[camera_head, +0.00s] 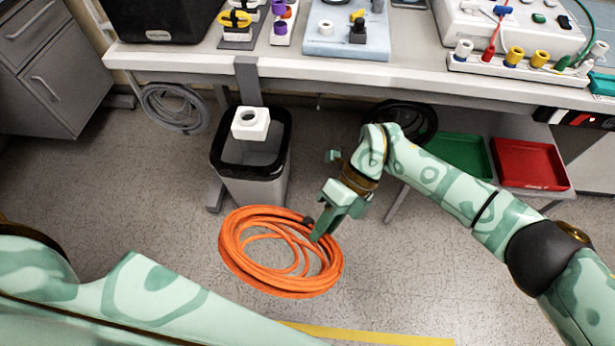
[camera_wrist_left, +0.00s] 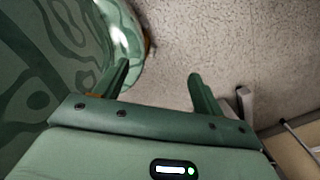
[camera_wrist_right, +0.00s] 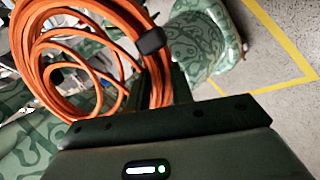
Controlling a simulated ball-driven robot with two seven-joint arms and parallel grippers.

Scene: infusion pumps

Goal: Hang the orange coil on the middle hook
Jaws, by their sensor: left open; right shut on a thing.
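The orange coil (camera_head: 232,256) is in the lower middle of the head view. My right gripper (camera_head: 316,228) is shut on its right side, at a dark band. In the right wrist view the coil (camera_wrist_right: 45,75) extends up and left from the fingers, with the dark band (camera_wrist_right: 150,41) by the fingertips. My own body parts show through its loops, so it appears to be off the floor. My left gripper (camera_wrist_left: 160,85) is open and empty in the left wrist view; the head view does not show its fingers. I cannot clearly make out the middle hook under the bench.
A grey coil (camera_head: 176,108) and a black coil (camera_head: 428,118) hang under the bench edge (camera_head: 330,79). A bin (camera_head: 262,185) stands between them, with a white block (camera_head: 251,123) at its top. Green (camera_head: 462,156) and red (camera_head: 532,166) trays sit right.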

